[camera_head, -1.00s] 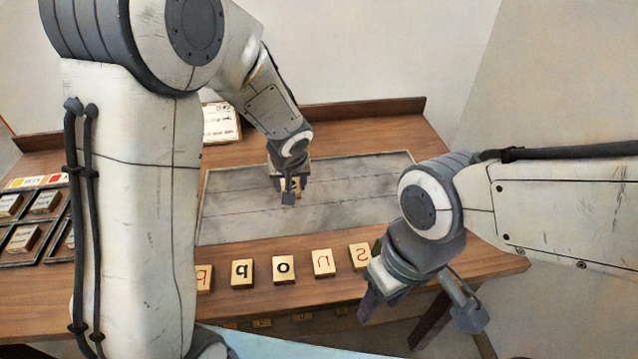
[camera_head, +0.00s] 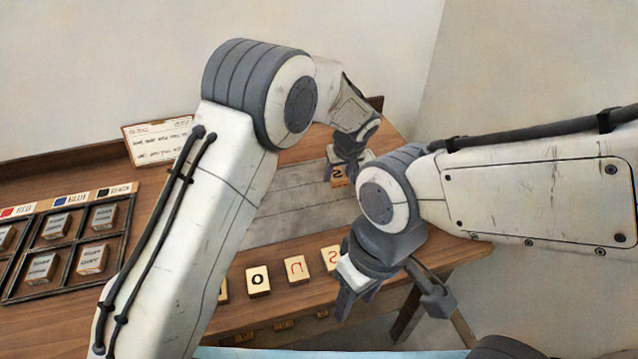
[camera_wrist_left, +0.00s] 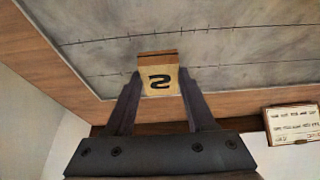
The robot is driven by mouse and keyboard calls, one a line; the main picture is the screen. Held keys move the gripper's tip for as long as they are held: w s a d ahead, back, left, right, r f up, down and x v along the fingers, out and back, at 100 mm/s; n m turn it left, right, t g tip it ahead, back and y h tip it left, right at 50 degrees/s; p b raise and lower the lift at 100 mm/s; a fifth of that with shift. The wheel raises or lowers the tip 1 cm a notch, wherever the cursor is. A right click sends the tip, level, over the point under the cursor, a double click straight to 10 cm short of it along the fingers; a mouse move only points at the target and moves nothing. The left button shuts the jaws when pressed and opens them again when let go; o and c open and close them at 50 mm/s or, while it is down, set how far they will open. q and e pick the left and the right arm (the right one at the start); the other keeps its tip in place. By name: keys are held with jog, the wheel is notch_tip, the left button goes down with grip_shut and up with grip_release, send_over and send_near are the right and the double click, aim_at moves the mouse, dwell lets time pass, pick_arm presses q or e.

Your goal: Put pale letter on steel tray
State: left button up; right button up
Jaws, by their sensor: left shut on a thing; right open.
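My left gripper (camera_head: 348,168) is shut on a pale letter block (camera_head: 338,179). In the left wrist view the block (camera_wrist_left: 159,80) sits between the two fingers and shows a black S-like mark. The steel tray (camera_head: 275,218) is a long grey sheet on the wooden table. The block is at the tray's right end in the head view; whether it touches the tray I cannot tell. The tray also fills the top of the left wrist view (camera_wrist_left: 110,35). My right gripper (camera_head: 357,290) is open and empty in front of the table's front edge.
Pale letter blocks stand in a row along the table front, including an O (camera_head: 257,281), a U (camera_head: 297,270) and a red S (camera_head: 330,257). A dark compartment case (camera_head: 60,270) holds small blocks at left. A written card (camera_head: 155,140) stands at the back.

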aim_at(322, 190)
pick_arm(q)
jog(key=w+a+f, duration=0.2)
jog(key=a, duration=0.1)
jog(key=shift+w+a+f+p, duration=0.3)
jog(key=shift+f+p, duration=0.05)
notch_tip(322, 190, down, 4)
jog(key=shift+r+p, duration=0.1)
jog(key=shift+p, duration=0.25)
jog(key=shift+f, duration=0.25)
jog(key=o, duration=1.3)
jog(key=shift+o, duration=0.2)
jog(key=shift+r, duration=0.1)
